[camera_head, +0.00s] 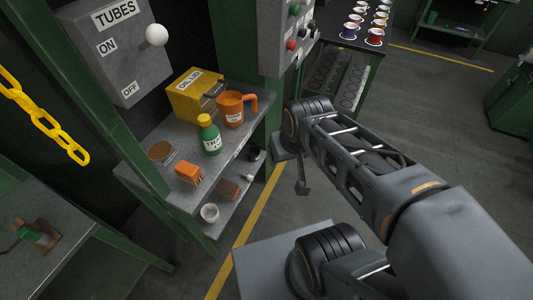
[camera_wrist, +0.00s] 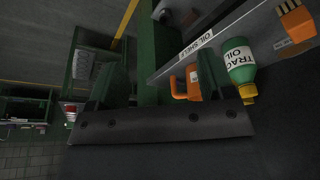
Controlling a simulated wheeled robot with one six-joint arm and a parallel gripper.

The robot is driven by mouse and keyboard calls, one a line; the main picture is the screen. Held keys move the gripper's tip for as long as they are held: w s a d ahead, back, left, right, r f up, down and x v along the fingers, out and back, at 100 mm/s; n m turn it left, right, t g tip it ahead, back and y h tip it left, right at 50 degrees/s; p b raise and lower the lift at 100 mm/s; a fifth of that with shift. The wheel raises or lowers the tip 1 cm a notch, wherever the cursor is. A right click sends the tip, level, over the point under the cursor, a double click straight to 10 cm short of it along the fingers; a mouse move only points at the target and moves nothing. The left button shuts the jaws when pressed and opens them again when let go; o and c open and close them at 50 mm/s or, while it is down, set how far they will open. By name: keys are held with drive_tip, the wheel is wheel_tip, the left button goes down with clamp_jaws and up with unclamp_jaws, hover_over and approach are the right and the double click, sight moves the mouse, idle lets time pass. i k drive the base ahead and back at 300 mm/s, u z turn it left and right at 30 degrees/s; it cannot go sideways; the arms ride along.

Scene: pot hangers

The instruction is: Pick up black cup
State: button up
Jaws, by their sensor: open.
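A small black cup (camera_head: 254,154) sits on the lower shelf at its right end, partly in shadow under the upper shelf. A dark rounded thing at the top of the wrist view (camera_wrist: 165,15) may be the same cup; it is too dark to be sure. My gripper (camera_head: 301,178) is to the right of the shelf unit, apart from the cup, mostly hidden by the arm in the head view. In the wrist view my gripper (camera_wrist: 160,85) shows two spread fingers with nothing held between them.
The upper shelf (camera_head: 180,190) holds a green bottle (camera_head: 209,136), an orange mug (camera_head: 232,110), a yellow oil lid box (camera_head: 194,93) and an orange block (camera_head: 188,173). Floor to the right is open.

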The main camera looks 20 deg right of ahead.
sight(253, 152)
drive_tip(key=z, duration=0.05)
drive_tip(key=k, duration=1.25)
drive_tip(key=z, duration=0.6)
drive_tip(key=i, duration=1.5)
drive_tip(key=u, duration=0.75)
drive_tip(key=i, duration=0.35)
drive_tip(key=u, duration=0.3)
